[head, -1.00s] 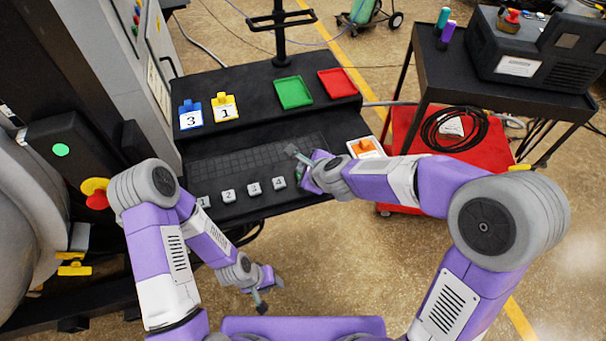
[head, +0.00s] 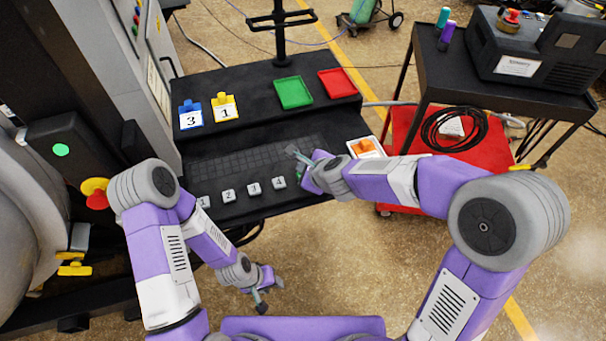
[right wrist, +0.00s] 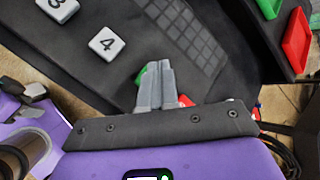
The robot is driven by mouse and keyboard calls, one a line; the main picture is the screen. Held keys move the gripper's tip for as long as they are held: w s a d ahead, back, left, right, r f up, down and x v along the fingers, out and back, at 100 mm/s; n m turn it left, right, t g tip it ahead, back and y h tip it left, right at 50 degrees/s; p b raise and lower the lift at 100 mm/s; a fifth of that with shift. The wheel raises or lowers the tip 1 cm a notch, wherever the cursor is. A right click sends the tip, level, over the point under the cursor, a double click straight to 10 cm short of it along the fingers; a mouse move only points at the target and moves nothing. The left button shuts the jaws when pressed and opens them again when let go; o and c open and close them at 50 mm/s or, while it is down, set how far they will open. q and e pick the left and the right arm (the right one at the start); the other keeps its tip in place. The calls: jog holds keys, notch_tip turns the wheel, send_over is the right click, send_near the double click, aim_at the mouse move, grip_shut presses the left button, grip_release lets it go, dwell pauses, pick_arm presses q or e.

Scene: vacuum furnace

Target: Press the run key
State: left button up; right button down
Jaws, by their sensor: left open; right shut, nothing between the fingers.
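A black console carries a dark keypad (head: 235,160) and a row of white numbered keys, with key 4 (head: 279,182) nearest my right gripper. My right gripper (head: 292,152) is shut and empty over the right end of the keypad area. In the right wrist view its fingertips (right wrist: 155,68) hide most of a green key (right wrist: 140,75); a red piece (right wrist: 186,101) shows behind the fingers. I read no label on either, and cannot tell whether the fingers touch the green key. My left gripper (head: 270,293) is open and empty, low in front of the console.
Blue tag 3 (head: 191,116), yellow tag 1 (head: 225,107), a green tray (head: 293,93) and a red tray (head: 337,83) are on the upper shelf. An orange piece on a white plate (head: 366,148) lies right of the console. A red emergency knob (head: 97,200) is at left.

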jog(key=shift+f, duration=0.15)
jog(key=shift+f+b, duration=0.3)
jog(key=shift+b, duration=0.1)
jog(key=shift+f+b, duration=0.45)
jog(key=shift+f, duration=0.05)
dwell(0.4)
dwell(0.4)
jog(key=shift+r+p, duration=0.9)
jog(key=shift+r, duration=0.05)
notch_tip(320, 180, up, 5)
jog(key=p, duration=0.5)
jog(key=shift+r, duration=0.1)
